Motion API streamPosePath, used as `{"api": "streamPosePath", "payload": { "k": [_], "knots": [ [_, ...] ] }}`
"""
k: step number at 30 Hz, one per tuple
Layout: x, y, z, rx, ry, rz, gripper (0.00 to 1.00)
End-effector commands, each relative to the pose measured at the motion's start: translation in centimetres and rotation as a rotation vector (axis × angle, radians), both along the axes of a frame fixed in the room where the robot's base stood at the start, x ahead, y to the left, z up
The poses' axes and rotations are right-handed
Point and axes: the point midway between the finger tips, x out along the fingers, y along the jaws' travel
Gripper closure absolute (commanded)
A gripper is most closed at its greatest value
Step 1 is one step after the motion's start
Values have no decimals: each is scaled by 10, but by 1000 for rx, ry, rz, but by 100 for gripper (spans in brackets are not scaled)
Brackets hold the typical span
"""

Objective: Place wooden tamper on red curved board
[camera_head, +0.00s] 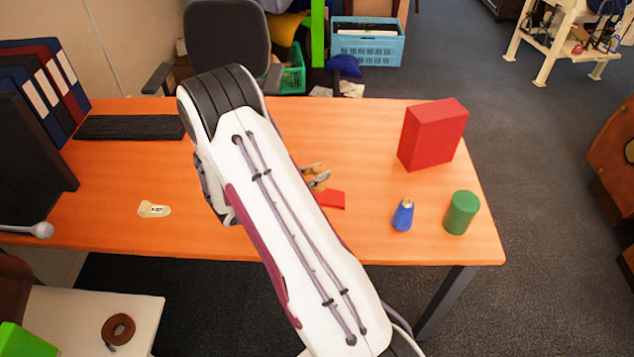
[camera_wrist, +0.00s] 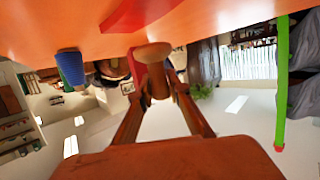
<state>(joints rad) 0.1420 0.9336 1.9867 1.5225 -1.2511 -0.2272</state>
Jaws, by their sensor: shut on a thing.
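My gripper (camera_head: 317,178) shows just past my arm in the head view, above the orange table. It is shut on the wooden tamper, a light brown piece with a rounded end that shows between the fingers in the wrist view (camera_wrist: 153,56). The red curved board (camera_head: 332,199) lies on the table beside and below the gripper in the head view, partly hidden by my arm. The board also shows at the top of the wrist view (camera_wrist: 138,12), apart from the tamper. The tamper appears held above the table.
A blue tapered object (camera_head: 402,216), a green cylinder (camera_head: 461,213) and a tall red block (camera_head: 433,135) stand on the right of the table (camera_head: 370,245). A small whitish item (camera_head: 153,209) and a black keyboard (camera_head: 130,127) lie on the left. My arm hides the table's middle.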

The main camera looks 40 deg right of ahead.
Motion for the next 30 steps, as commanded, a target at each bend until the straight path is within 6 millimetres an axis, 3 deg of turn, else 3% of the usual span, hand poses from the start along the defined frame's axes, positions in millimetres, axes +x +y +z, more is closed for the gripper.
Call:
{"api": "streamPosePath", "payload": {
  "k": [8,21,30],
  "knots": [
    [0,0,-1,-1,0,0,100],
    [0,0,-33,-1,1,1,100],
    [0,0,-37,-1,-1,1,100]
  ]
}}
